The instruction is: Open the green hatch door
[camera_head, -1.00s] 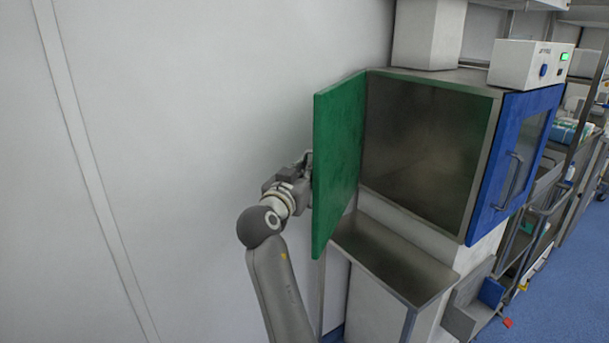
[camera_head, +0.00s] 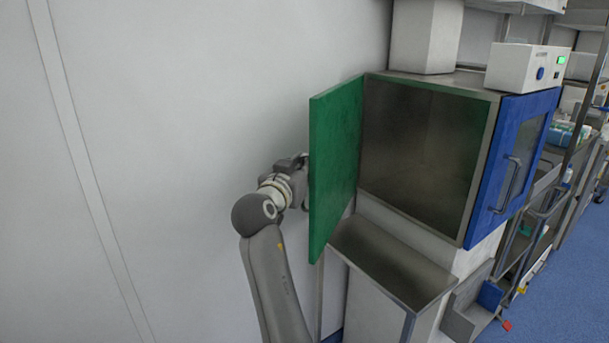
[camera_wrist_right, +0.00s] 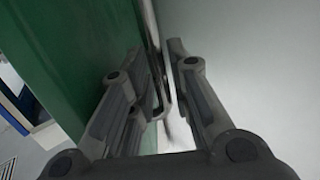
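The green hatch door (camera_head: 335,165) stands wide open at the left side of the metal cabinet, and the bare cabinet interior (camera_head: 418,150) shows. My right gripper (camera_head: 300,175) is at the door's outer face, on the wall side; its fingertips are partly hidden by the door in the head view. In the right wrist view, the green door (camera_wrist_right: 65,60) fills the left side. A thin metal handle (camera_wrist_right: 154,40) runs between the two spread fingers of my right gripper (camera_wrist_right: 160,55), with a gap beside it. My left gripper is not in view.
A pale wall (camera_head: 200,100) stands close behind my right arm. A blue door (camera_head: 512,165) with a handle is shut on the cabinet's right side. A metal ledge (camera_head: 390,260) juts out below the opening. Shelving (camera_head: 565,150) stands at the far right.

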